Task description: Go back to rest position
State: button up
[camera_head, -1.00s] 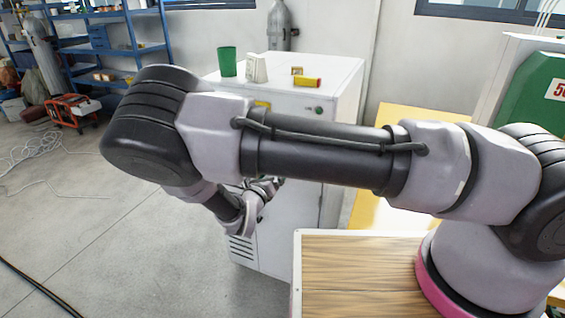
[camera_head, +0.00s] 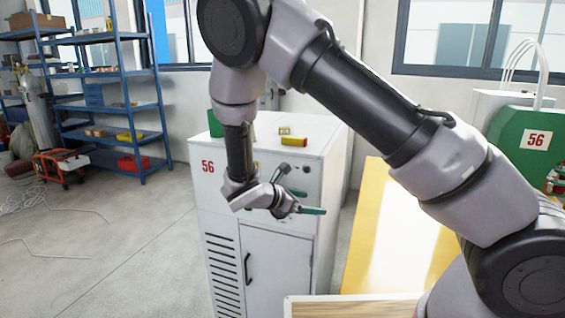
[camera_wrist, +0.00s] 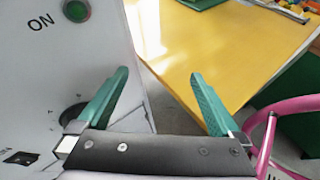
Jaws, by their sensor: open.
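My gripper (camera_head: 311,203) hangs in front of the white cabinet (camera_head: 225,220) in the head view, its green fingers pointing right. In the wrist view my gripper (camera_wrist: 160,74) is open, with its two green fingers spread wide and nothing between them. The arm is raised and bent, with its elbow at the top of the head view and the forearm hanging down. The cabinet's front panel lies left of the fingers in the wrist view, with a green button (camera_wrist: 76,11) marked ON and a black knob.
A yellow table (camera_head: 385,230) stands right of the cabinet. A yellow and red object (camera_head: 294,141) and a partly hidden green cup (camera_head: 215,124) stand on the cabinet.

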jog(key=s+d+r+m+g+y, duration=0.35)
jog(key=d+r+m, duration=0.25)
jog(key=r+m, duration=0.2)
jog(key=s+d+r+m+g+y, duration=0.3)
jog(key=d+r+m+y, duration=0.1)
jog(key=d+r+m, duration=0.35)
jog(key=s+d+r+m+t+y, duration=0.2)
jog(key=s+r+m, duration=0.3)
jog(key=r, duration=0.3)
jog(key=s+d+r+m+t+y, duration=0.2)
jog(key=s+r+m+t+y, duration=0.1)
jog(key=s+r+m, duration=0.3)
notch_tip(320, 180, up, 2)
jog(key=shift+s+r+m+t, duration=0.2)
jog(key=shift+m+t, duration=0.35)
jog(key=shift+t, duration=0.1)
